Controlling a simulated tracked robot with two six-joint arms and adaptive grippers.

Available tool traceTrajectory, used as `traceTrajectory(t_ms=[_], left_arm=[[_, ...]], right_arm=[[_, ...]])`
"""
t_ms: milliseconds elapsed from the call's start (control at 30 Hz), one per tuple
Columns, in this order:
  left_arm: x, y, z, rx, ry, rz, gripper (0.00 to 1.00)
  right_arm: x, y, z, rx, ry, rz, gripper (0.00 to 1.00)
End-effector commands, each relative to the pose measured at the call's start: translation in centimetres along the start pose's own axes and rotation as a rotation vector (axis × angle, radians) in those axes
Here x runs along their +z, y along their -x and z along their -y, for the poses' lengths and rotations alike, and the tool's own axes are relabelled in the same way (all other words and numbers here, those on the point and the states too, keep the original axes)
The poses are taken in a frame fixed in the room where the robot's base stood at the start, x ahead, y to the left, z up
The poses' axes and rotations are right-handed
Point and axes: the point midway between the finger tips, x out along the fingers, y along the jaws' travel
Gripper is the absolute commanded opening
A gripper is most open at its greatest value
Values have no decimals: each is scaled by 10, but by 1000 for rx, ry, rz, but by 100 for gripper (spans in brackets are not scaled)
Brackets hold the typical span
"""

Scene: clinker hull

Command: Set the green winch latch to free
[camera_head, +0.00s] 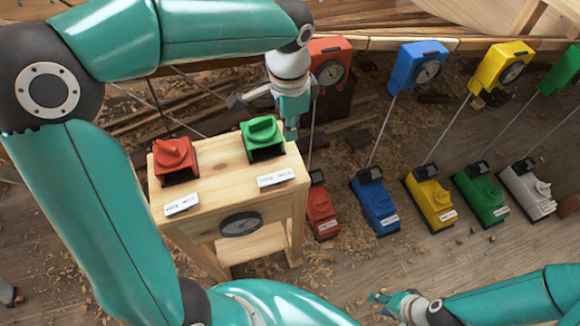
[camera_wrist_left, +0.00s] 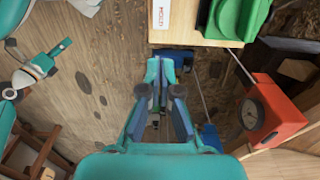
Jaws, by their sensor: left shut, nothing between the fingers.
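A green box with a raised green knob (camera_head: 262,132) sits on the wooden stand at its back right, behind a white label (camera_head: 275,178). The label print is too small to read in the head view; part of it reads HOLD in the wrist view (camera_wrist_left: 161,14). The green box also shows at that view's top right (camera_wrist_left: 236,18). My left gripper (camera_head: 291,134) is shut and empty, pointing down just right of the green box; I cannot tell if they touch. Its fingertips show in the wrist view (camera_wrist_left: 160,64). My right gripper (camera_head: 380,298) is low, far from the stand; its opening is unclear.
A red box with a knob (camera_head: 175,160) stands left of the green one on the wooden stand (camera_head: 225,182). Coloured winches, including a green one (camera_head: 483,193), line the floor to the right. Cables rise from them to gauge boxes, the red one (camera_head: 330,63) near my left arm.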

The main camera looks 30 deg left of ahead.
Motion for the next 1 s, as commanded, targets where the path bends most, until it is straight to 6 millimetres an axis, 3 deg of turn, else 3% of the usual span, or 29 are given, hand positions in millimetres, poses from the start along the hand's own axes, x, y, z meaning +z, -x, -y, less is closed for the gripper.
traceTrajectory(t_ms=[367, 533, 667, 1000], left_arm=[[2, 2, 0, -2, -2, 4, 0], [2, -6, 0, -1, -2, 7, 0], [2, -23, 0, 1, -1, 7, 0], [3, -91, 0, 2, -1, 9, 0]], right_arm=[[0, 0, 0, 0, 0, 0, 40], [0, -1, 0, 0, 0, 0, 40], [0, -1, 0, 0, 0, 0, 40], [0, -2, -1, 0, 0, 0, 40]])
